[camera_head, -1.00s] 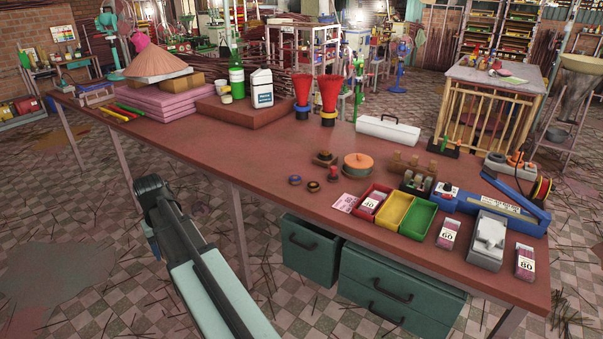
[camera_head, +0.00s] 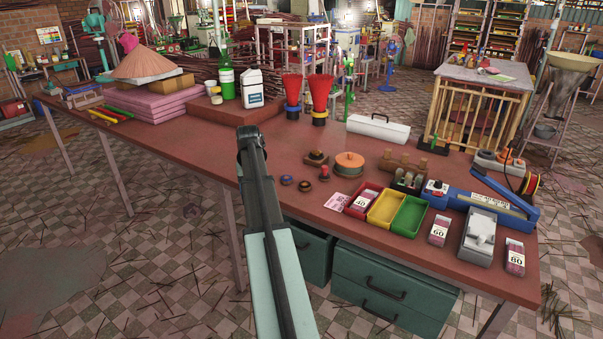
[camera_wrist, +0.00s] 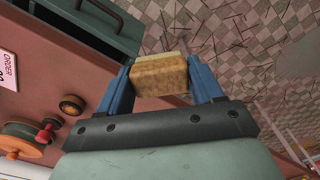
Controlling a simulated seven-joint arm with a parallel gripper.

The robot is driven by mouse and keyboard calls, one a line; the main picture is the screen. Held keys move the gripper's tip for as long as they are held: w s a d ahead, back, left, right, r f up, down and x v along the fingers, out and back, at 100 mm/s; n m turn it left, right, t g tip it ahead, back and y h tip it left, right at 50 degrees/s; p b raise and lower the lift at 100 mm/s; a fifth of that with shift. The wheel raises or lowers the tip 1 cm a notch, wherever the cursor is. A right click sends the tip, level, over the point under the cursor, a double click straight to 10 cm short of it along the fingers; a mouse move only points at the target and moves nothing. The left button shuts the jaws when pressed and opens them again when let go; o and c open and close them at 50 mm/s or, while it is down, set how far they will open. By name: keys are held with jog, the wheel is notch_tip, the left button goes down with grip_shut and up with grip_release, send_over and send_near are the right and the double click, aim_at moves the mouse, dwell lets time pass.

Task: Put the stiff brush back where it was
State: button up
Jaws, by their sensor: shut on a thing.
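My gripper (camera_wrist: 159,66) is shut on a tan, worn, block-shaped thing (camera_wrist: 160,80) in the wrist view. It looks like the stiff brush, but no bristles show from this angle. A blue finger presses on each side of it. In the head view my gripper's end is near the table's front edge, left of the dark round pieces; its fingers and the brush are hidden behind my arm. In the wrist view the brush appears over the floor, beside an open teal drawer (camera_wrist: 75,35).
The long red-brown table (camera_head: 190,160) has bare room left of the dark rings (camera_head: 286,180).

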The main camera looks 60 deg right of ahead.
jog(key=s+d+r+m, duration=0.2)
jog(key=d, duration=0.9)
jog(key=s+d+r+m, duration=0.2)
jog(key=s+d, duration=0.1)
jog(key=d, duration=0.8)
jog(key=r+m, duration=0.2)
jog(key=m, duration=0.1)
send_over(301, 171)
jog(key=shift+s+a+f+m, duration=0.1)
jog(key=shift+f+m, duration=0.5)
jog(key=shift+f, duration=1.95)
jog(key=shift+s+f+m, duration=0.1)
jog(key=shift+f+m, duration=0.5)
jog(key=shift+f, duration=1.95)
jog(key=shift+f, duration=0.1)
jog(key=o, duration=1)
notch_tip(301, 171, up, 12)
jog(key=shift+r, duration=0.1)
